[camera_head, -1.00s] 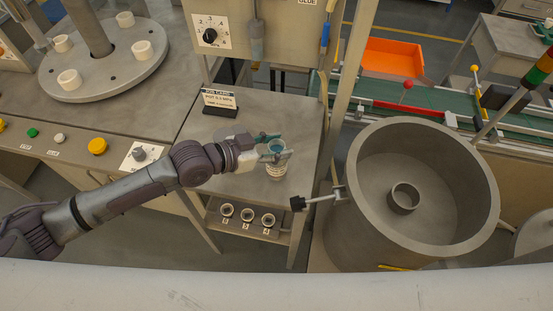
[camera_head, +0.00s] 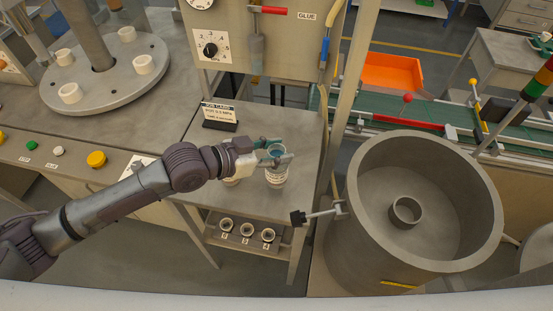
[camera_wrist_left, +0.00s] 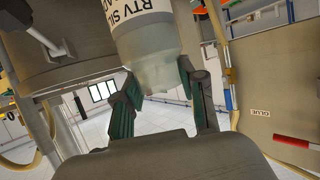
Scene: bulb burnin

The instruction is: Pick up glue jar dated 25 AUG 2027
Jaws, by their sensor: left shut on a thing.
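I cannot read a date. The jar looks upright; I cannot tell whether its base touches the bench. My right gripper is not in view.
A pale round thing (camera_head: 231,181) on the bench is partly hidden by my left gripper. Several ringed holders (camera_head: 247,230) sit on the lower shelf. A large grey drum (camera_head: 358,205) and a post stand close on the right.

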